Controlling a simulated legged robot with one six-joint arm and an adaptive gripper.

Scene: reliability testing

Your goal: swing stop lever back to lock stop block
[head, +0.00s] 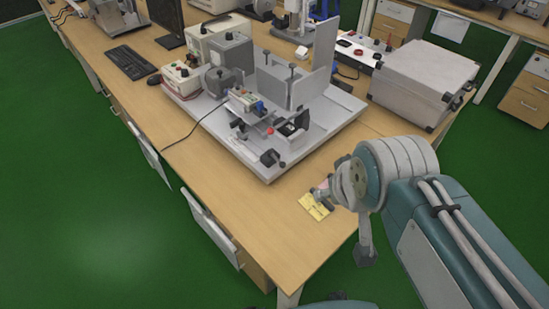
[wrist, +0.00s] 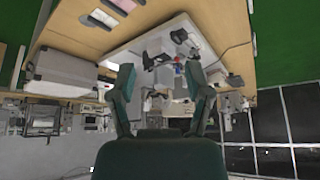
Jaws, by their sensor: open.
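The test fixture sits on a light grey base plate (head: 228,140) on the wooden bench. A small black lever-like part (head: 272,158) stands at the plate's near edge; I cannot tell for sure that it is the stop lever. A red knob (head: 270,131) and a black block-like part (head: 293,124) lie just behind it; which part is the stop block is unclear. In the wrist view, the fixture shows upside down beyond my gripper (wrist: 165,82), with the black lever-like part (wrist: 179,36) near the top. My gripper's fingers are apart with nothing between them, clear of the fixture.
A silver case (head: 420,80) stands on the bench to the right of the fixture. A yellow label (head: 315,207) lies near the front corner. The bench front is mostly bare.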

